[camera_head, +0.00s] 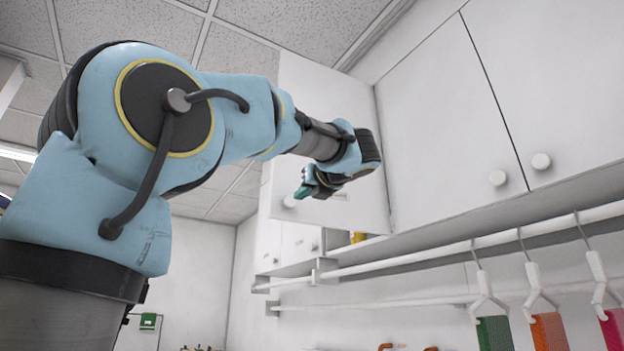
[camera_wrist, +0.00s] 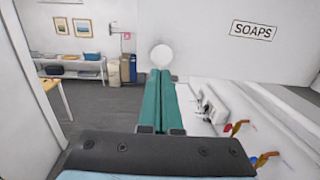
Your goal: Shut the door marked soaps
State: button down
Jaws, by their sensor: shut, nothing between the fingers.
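The door marked SOAPS (camera_head: 325,95) is a white wall-cabinet door standing open, swung out from the cabinet row. Its black-framed label (camera_wrist: 253,30) reads SOAPS in the wrist view. Its round white knob (camera_head: 289,201) is near the free lower corner and also shows in the wrist view (camera_wrist: 162,56). My gripper (camera_head: 303,190) is in front of the door's lower part, beside the knob. Its teal fingers (camera_wrist: 160,74) are together and empty, with tips just below the knob in the wrist view. I cannot tell whether they touch the door.
Shut white cabinet doors (camera_head: 450,120) with knobs continue to the right. Below them runs a white rail (camera_head: 430,250) with hangers holding coloured cloths (camera_head: 548,331). A counter with basins and red taps (camera_wrist: 236,127) lies below. Open floor (camera_wrist: 95,98) shows at the left.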

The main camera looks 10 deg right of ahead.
aim_at(290, 203)
jog(key=shift+p+x, duration=0.8)
jog(key=shift+x, duration=1.55)
jog(key=shift+w, duration=0.1)
